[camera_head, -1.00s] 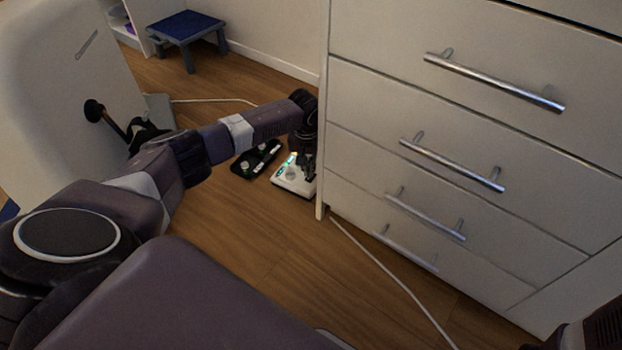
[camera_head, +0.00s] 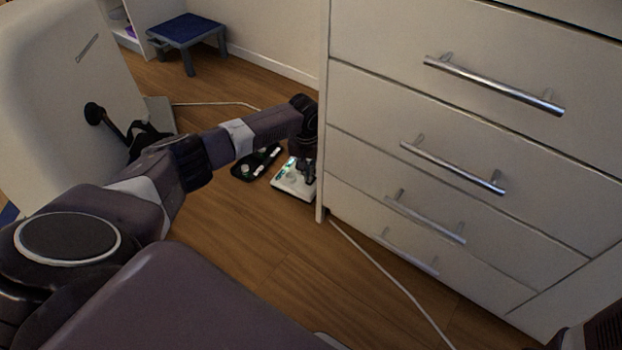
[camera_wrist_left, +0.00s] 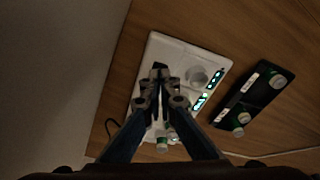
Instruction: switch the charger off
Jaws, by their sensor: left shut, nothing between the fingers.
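A flat white charger (camera_head: 289,184) with green-lit strips lies on the wood floor beside the drawer unit. In the left wrist view the charger (camera_wrist_left: 193,55) shows a round pale socket and two lit displays. My left gripper (camera_head: 308,173) reaches down over the charger's right part. In the left wrist view its fingertips (camera_wrist_left: 160,72) are together and empty over the white top, hiding part of it. I cannot tell whether they touch it, and no switch is clearly seen. A dark part of my right arm shows at the bottom right; its fingers are not clear.
A black tray (camera_head: 243,172) with green-and-white round items lies just left of the charger. The white drawer unit (camera_head: 375,105) stands close on the right. A white cable (camera_head: 385,270) runs along the floor. A blue stool (camera_head: 187,28) stands behind. Floor in front is free.

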